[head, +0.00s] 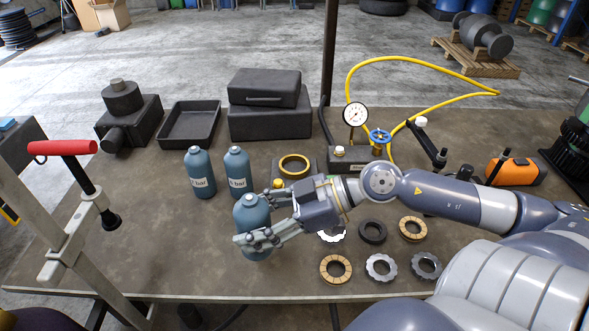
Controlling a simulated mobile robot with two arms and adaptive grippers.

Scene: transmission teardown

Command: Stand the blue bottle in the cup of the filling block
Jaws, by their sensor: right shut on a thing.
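My right gripper (250,240) reaches in from the right and is shut on a blue bottle (251,214). The bottle is roughly upright near the front of the bench, with the fingers around its middle and lower part. I cannot tell whether its base touches the bench. The filling block (307,178) is dark, with a brass-rimmed cup (294,158) on top that looks empty. It stands behind and to the right of the held bottle, partly hidden by my right gripper. My left gripper is out of view.
Two more blue bottles (199,178) (238,177) stand behind the held one. A gauge (355,115) and blue valve wheel (380,136) with a yellow hose (430,58) stand beyond the cup. Several rings (336,269) lie at front right. A red-handled clamp (63,148) stands left.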

